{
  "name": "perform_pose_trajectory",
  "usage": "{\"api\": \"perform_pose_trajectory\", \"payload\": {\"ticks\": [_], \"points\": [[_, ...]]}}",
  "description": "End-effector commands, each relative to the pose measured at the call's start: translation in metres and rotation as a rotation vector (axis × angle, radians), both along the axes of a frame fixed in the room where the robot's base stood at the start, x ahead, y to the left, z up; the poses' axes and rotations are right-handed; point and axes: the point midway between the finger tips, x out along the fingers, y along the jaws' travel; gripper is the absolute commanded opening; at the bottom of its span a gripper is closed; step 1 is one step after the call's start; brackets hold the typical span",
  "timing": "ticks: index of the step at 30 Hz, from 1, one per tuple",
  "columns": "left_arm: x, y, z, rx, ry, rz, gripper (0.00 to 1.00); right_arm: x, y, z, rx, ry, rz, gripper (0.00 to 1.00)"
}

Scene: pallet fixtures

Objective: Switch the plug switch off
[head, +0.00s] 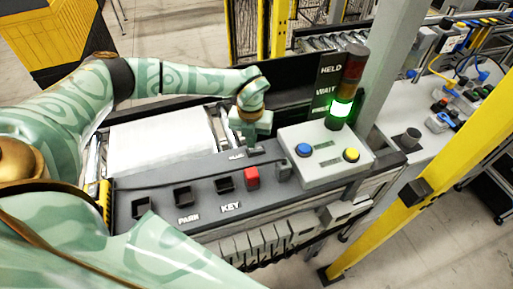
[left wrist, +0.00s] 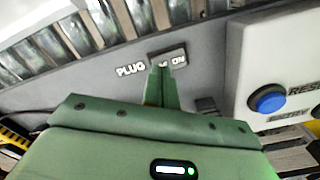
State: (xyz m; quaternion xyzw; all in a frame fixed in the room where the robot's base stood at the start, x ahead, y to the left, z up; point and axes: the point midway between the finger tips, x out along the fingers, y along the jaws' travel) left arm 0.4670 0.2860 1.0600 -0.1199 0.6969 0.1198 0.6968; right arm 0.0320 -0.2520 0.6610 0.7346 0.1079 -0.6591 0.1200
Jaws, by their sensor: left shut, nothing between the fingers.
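The plug switch (left wrist: 178,55) is a dark rocker on the grey panel beside the white PLUG lettering. The word ON shows on its right part; its left part is hidden behind my fingers. My left gripper (left wrist: 161,72) is shut and empty, its fingertips overlapping the switch in the left wrist view. I cannot tell whether they touch it. In the head view my left gripper (head: 248,138) is over the panel's back edge, left of the white button box. My right gripper is not in view.
The button box (head: 325,172) has a blue button (head: 304,150) and a yellow button (head: 351,154). A stack light (head: 341,108) glows green behind it. A red block (head: 251,178) stands among dark sockets on the panel. A yellow post (head: 430,170) rises at right.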

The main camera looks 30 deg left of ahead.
Motion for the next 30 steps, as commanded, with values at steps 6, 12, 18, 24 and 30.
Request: {"api": "perform_pose_trajectory", "payload": {"ticks": [6, 12, 18, 24, 30], "points": [[0.000, 0.000, -0.004, 0.000, 0.000, 0.000, 0.00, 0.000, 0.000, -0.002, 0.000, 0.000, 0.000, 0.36], [0.000, 0.000, -0.007, 0.000, 0.000, 0.000, 0.00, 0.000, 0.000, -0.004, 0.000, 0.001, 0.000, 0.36], [0.000, 0.000, -0.010, 0.000, 0.000, 0.000, 0.00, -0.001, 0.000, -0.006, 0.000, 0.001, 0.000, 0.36], [0.000, 0.000, -0.013, 0.000, 0.000, 0.000, 0.00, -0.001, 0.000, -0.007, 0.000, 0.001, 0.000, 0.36], [0.000, 0.000, -0.016, 0.000, 0.000, 0.000, 0.00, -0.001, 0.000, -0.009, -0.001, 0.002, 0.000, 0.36]]}}
